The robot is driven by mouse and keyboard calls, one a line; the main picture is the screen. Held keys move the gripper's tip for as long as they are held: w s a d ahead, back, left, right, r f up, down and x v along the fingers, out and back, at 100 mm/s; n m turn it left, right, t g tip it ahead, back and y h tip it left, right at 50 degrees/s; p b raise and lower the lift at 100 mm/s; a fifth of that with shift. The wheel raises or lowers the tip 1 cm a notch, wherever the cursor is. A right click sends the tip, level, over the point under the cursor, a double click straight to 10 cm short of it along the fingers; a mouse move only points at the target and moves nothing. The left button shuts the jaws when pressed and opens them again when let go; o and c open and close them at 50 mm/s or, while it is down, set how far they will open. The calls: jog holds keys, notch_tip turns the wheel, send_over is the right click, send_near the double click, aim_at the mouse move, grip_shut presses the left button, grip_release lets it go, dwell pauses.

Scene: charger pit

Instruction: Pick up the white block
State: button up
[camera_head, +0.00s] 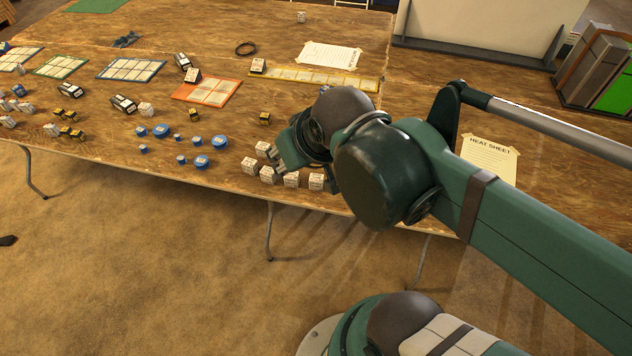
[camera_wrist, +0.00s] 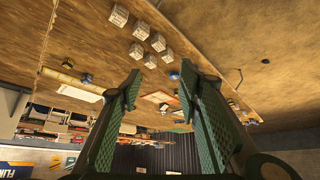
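Several small white blocks with dark markings stand in a cluster near the table's front edge. In the head view they include a left one (camera_head: 249,165), a back one (camera_head: 263,149) and front ones (camera_head: 267,174), (camera_head: 291,179) and (camera_head: 316,181). I cannot tell which one the task means. My gripper (camera_head: 284,153) is beside and partly in front of the cluster and may hide part of it. In the wrist view my gripper (camera_wrist: 160,82) has its two green fingers spread with nothing between them. The blocks, such as this white block (camera_wrist: 141,30), show beyond the fingertips.
Blue round pieces (camera_head: 202,162) and small yellow-black pieces (camera_head: 265,118) lie left of and behind the cluster. An orange-bordered card (camera_head: 207,91) and a yellow strip (camera_head: 318,78) lie farther back. A paper sheet (camera_head: 489,160) lies at right. The table edge is close in front.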

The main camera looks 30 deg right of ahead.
jog(key=shift+w, duration=0.1)
dwell(0.3)
jog(key=m+g+p, duration=0.2)
jog(key=m+g, duration=0.5)
jog(key=m, duration=0.1)
send_over(318, 177)
jog(key=f, duration=1.9)
jog(key=shift+w+a+f, duration=0.1)
jog(key=shift+a, duration=0.1)
jog(key=shift+d+f, duration=0.2)
jog(key=shift+f, duration=0.3)
jog(key=shift+f, duration=0.15)
jog(key=shift+f+b, duration=0.3)
jog(key=shift+f, duration=0.85)
